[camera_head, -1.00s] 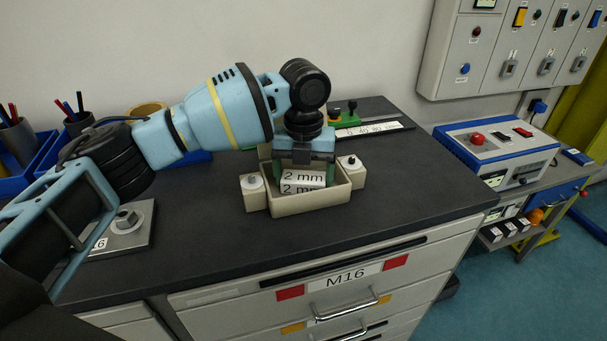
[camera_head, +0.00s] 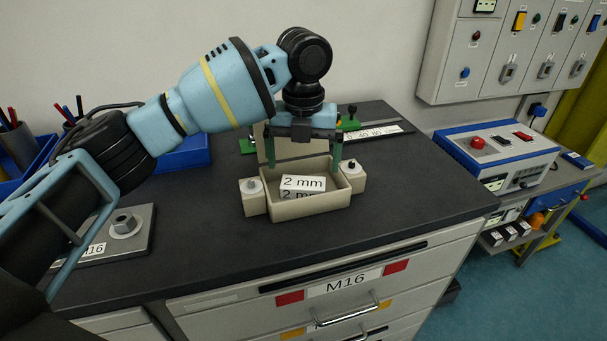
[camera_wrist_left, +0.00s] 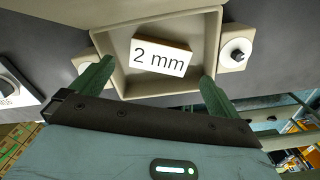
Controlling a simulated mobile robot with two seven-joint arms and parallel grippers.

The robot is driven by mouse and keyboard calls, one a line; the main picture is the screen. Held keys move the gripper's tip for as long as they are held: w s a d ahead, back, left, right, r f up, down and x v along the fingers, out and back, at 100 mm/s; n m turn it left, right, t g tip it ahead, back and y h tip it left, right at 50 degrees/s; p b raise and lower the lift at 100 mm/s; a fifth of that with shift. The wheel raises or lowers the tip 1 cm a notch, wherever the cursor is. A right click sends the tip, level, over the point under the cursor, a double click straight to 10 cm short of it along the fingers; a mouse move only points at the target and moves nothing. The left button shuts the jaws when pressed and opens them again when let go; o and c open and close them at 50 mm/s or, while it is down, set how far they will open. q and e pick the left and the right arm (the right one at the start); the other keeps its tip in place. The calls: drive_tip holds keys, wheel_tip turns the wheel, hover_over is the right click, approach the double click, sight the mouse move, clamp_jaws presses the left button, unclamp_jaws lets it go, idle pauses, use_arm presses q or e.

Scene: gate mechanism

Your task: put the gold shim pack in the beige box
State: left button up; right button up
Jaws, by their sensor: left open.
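The shim pack (camera_head: 303,183) is a small block with a white "2 mm" label on top. It lies inside the open beige box (camera_head: 312,208) on the dark worktop. In the left wrist view the pack (camera_wrist_left: 161,57) rests at a slight tilt within the walls of the box (camera_wrist_left: 113,32), and its side looks tan. My left gripper (camera_head: 304,163) is open above the back of the box. Its green fingers are spread wide and apart from the pack; nothing is between them. My right gripper is in neither view.
White-topped posts (camera_head: 253,186) flank the box. A metal plate with a nut (camera_head: 125,225) lies to the left, near blue bins (camera_head: 185,152). A green-ended fixture with a scale (camera_head: 370,131) is behind. The worktop right of the box (camera_head: 425,190) is clear.

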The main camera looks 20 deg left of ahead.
sight(304, 183)
use_arm(q)
wheel_tip(304, 183, up, 6)
drive_tip(key=shift+r, duration=0.2)
drive_tip(key=shift+f, duration=0.1)
idle(0.3)
